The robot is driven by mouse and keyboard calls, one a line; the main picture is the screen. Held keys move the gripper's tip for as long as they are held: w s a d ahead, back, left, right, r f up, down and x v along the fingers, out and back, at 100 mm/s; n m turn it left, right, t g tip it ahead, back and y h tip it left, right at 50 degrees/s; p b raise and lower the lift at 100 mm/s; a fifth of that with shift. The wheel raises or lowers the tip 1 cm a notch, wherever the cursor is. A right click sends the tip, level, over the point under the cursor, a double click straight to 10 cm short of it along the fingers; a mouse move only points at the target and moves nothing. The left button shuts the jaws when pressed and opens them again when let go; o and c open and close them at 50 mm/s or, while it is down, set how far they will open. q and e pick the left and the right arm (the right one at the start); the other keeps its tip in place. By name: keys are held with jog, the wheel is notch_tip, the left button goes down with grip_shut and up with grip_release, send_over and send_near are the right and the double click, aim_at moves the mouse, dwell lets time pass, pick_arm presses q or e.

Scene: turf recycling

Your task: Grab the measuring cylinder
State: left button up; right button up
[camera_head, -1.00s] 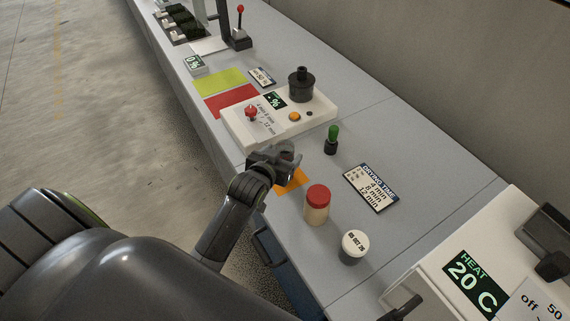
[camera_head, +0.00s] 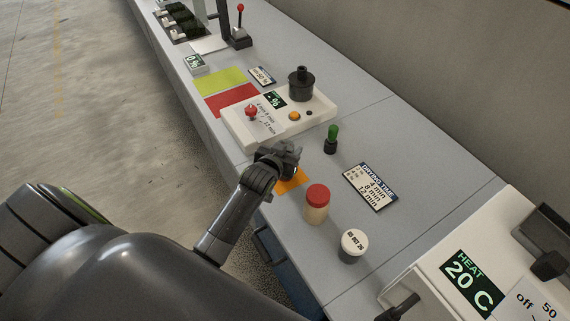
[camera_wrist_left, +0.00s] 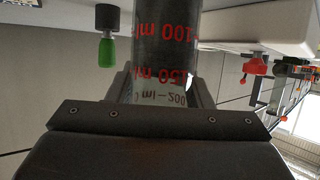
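The measuring cylinder (camera_wrist_left: 165,45) fills the middle of the left wrist view, upside down there. In the head view my left gripper (camera_head: 289,157) is over the bench beside an orange square (camera_head: 292,183). There the gripper mostly hides the cylinder. My right gripper is not in view.
A red-capped jar (camera_head: 317,204) and a white-lidded jar (camera_head: 352,246) stand near the gripper. A white control box (camera_head: 270,133) with a red knob lies behind it. A green-topped item (camera_head: 331,139) stands to the right. The heater (camera_head: 470,270) is at the lower right.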

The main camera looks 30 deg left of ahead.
pick_arm(q)
jog(key=c, duration=0.7)
jog(key=shift+r, duration=0.15)
